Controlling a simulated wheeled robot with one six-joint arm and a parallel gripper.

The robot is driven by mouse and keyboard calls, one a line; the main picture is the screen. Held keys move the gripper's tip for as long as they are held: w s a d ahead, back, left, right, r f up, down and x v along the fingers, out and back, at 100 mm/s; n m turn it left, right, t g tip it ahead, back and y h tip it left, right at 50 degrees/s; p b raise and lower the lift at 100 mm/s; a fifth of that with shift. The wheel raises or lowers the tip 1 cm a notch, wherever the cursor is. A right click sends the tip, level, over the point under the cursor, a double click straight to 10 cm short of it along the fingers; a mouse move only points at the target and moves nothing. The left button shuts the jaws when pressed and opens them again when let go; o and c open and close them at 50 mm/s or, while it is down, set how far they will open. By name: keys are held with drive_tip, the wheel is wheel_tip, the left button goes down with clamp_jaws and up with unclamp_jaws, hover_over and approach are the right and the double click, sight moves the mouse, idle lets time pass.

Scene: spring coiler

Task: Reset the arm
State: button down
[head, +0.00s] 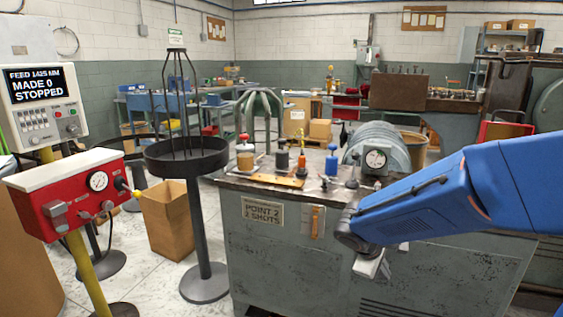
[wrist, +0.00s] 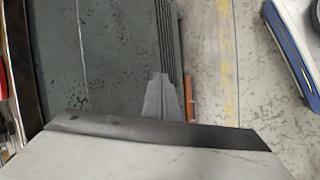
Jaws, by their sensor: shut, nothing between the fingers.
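My blue arm (head: 440,200) reaches in from the right in the head view. My gripper (head: 374,266) hangs at its end, in front of the grey-green machine cabinet (head: 290,255), just below the top edge. In the wrist view the fingers of my gripper (wrist: 159,80) are together and hold nothing. They point down past the cabinet side toward the floor. Whether they touch the cabinet cannot be told.
A red control box (head: 70,195) and a display reading "MADE 0 STOPPED" (head: 38,84) stand left. A round black stand (head: 187,155) and cardboard box (head: 167,218) stand between, with open floor around.

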drive_tip(key=s+r+m+y, duration=0.3)
drive_tip(key=s+r+m, duration=0.1)
drive_tip(key=s, duration=0.7)
drive_tip(key=s+r+m+t+y, duration=0.1)
drive_tip(key=s+r+m, duration=0.3)
drive_tip(key=s, duration=0.8)
drive_tip(key=shift+s+r+m+y, duration=0.2)
drive_tip(key=shift+s+m+y, duration=0.1)
drive_tip(key=shift+m+y, duration=0.65)
drive_tip(key=shift+a, duration=0.1)
